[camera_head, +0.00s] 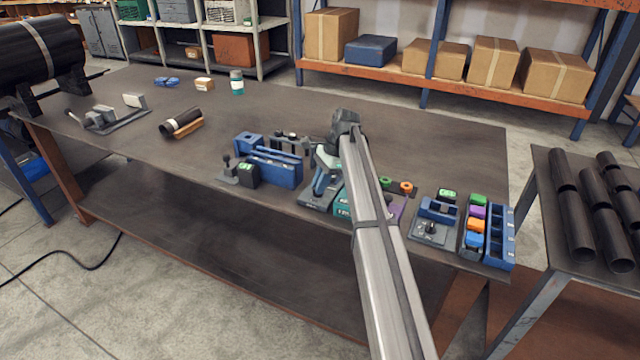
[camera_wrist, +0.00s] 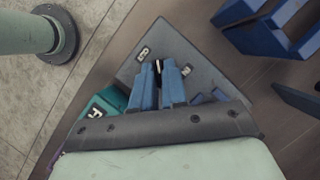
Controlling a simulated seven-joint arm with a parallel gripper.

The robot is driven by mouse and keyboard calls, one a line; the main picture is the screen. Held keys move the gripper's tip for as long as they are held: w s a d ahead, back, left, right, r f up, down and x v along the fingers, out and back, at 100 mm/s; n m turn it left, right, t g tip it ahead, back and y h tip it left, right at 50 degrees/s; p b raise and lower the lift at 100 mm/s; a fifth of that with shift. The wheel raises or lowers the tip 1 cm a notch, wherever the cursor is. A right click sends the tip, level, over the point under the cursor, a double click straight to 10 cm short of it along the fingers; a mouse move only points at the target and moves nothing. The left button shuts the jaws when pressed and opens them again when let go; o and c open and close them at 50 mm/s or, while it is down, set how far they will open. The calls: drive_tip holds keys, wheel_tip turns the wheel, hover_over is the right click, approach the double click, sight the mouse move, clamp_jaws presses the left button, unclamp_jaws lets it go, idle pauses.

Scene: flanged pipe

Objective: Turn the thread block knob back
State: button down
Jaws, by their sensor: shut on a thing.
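The thread block shows as a grey base plate (camera_head: 316,199) near the front edge of the table, partly hidden by my arm. In the wrist view the grey plate (camera_wrist: 190,52) carries two small black-and-white labels. My gripper (camera_head: 322,183) points down at the block. In the wrist view its two blue fingers (camera_wrist: 158,72) are close together over the plate, with a small dark piece, seemingly the knob (camera_wrist: 158,66), between their tips. The gripper is shut on it. Most of the knob is hidden by the fingers, so its angle cannot be told.
A blue fixture (camera_head: 274,168) stands just left of my gripper. A teal block (camera_wrist: 103,104) sits beside the plate. To the right are a grey-blue fixture (camera_head: 433,230) and a blue rack (camera_head: 500,238) with coloured blocks. The table (camera_head: 430,135) is clear behind.

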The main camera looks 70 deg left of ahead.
drive_tip(key=c, duration=1.2)
unclamp_jaws()
drive_tip(key=shift+o, duration=0.2)
drive_tip(key=v, duration=1.3)
drive_tip(key=shift+r, duration=0.4)
drive_tip(key=shift+w, duration=0.15)
